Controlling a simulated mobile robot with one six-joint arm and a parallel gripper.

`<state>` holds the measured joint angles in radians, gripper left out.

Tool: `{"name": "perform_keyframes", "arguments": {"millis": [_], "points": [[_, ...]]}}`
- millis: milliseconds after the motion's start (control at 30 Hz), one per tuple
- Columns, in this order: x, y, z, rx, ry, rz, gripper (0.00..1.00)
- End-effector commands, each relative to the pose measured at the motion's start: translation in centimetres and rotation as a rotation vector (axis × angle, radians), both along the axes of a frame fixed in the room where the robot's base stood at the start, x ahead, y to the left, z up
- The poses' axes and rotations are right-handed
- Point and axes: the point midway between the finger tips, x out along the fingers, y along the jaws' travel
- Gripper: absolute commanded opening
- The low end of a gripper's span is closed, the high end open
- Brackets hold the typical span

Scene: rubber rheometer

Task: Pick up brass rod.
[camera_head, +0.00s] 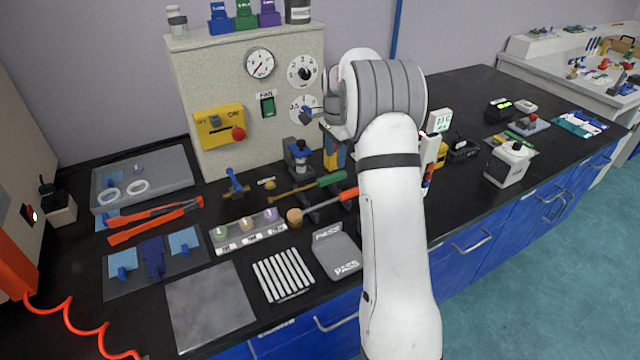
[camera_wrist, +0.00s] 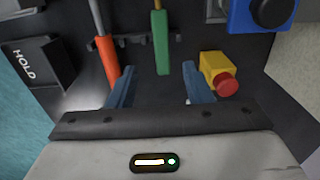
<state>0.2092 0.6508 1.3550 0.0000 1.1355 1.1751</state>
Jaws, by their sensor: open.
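The brass rod has a green handle (camera_head: 333,179) and a thin brass-coloured shaft (camera_head: 290,192), and it lies on the black bench below the grey instrument panel. In the wrist view its green handle (camera_wrist: 161,44) points toward me, with a bit of the shaft at the top edge. My gripper (camera_wrist: 160,86) is open, its two blue fingers apart on either side of the handle's line. The handle end appears beyond the gap, and nothing is held. In the head view my white arm hides much of the gripper.
An orange-handled tool (camera_wrist: 107,60) lies close beside the left finger. A yellow block with a red button (camera_wrist: 217,72) stands close to the right finger. A dark HOLD tray (camera_wrist: 38,62) is at left. A blue device (camera_head: 298,157) stands behind the rod's shaft.

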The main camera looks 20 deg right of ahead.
Motion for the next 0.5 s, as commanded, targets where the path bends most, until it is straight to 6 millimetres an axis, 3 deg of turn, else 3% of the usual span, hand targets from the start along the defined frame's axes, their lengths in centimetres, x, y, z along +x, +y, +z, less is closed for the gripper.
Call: {"name": "perform_keyframes", "arguments": {"millis": [500], "points": [[0.3,-0.2,-6.6,0.001,0.002,0.003,0.45]]}}
